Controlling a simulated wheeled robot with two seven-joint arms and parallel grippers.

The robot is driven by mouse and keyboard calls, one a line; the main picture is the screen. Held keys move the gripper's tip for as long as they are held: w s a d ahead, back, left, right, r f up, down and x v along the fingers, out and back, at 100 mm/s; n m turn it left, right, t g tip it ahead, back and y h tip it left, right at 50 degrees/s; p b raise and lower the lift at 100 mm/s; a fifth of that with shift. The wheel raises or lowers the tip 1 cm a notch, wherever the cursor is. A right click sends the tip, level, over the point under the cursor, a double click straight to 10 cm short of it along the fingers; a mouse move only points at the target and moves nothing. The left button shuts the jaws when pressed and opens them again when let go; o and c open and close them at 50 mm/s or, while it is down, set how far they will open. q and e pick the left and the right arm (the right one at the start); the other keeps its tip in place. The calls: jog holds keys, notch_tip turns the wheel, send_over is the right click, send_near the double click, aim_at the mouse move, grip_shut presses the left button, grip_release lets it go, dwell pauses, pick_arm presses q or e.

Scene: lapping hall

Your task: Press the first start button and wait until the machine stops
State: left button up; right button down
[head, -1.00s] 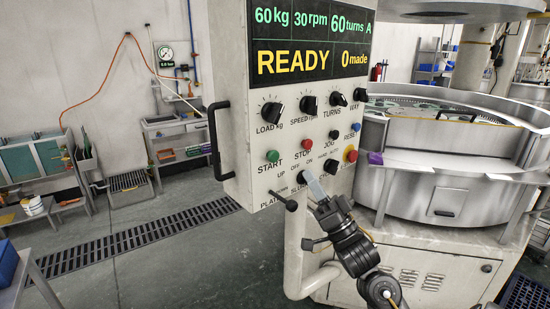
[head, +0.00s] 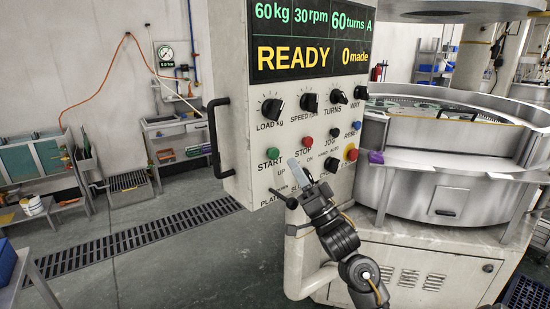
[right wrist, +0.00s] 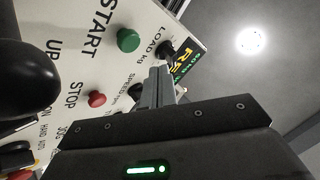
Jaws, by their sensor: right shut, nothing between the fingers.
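The control panel (head: 240,120) of the machine faces me. Its display (head: 310,40) reads 60 kg, 30 rpm, 60 turns A, READY and 0 made. The green START button (head: 273,154) sits at the left of the button row, and the red STOP button (head: 308,141) is to its right. My right gripper (head: 296,168) is shut and empty, its tips in front of the panel just below and between START and STOP. In the right wrist view the gripper (right wrist: 157,75) points up past the green START button (right wrist: 128,40) and the red STOP button (right wrist: 97,99). Touch with the panel cannot be told. My left gripper is not in view.
Several black knobs (head: 309,102) line the panel above the buttons. A black lever (head: 281,192) juts out below START. A black handle (head: 217,136) is on the panel's left side. The round machine table (head: 455,150) stands to the right. The floor at left has a drain grate (head: 120,245).

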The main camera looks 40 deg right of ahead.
aim_at(272, 153)
jog(key=shift+w+a, duration=0.15)
jog(key=shift+w, duration=1.55)
jog(key=shift+w, duration=0.15)
dwell(0.7)
jog(key=shift+w, duration=0.3)
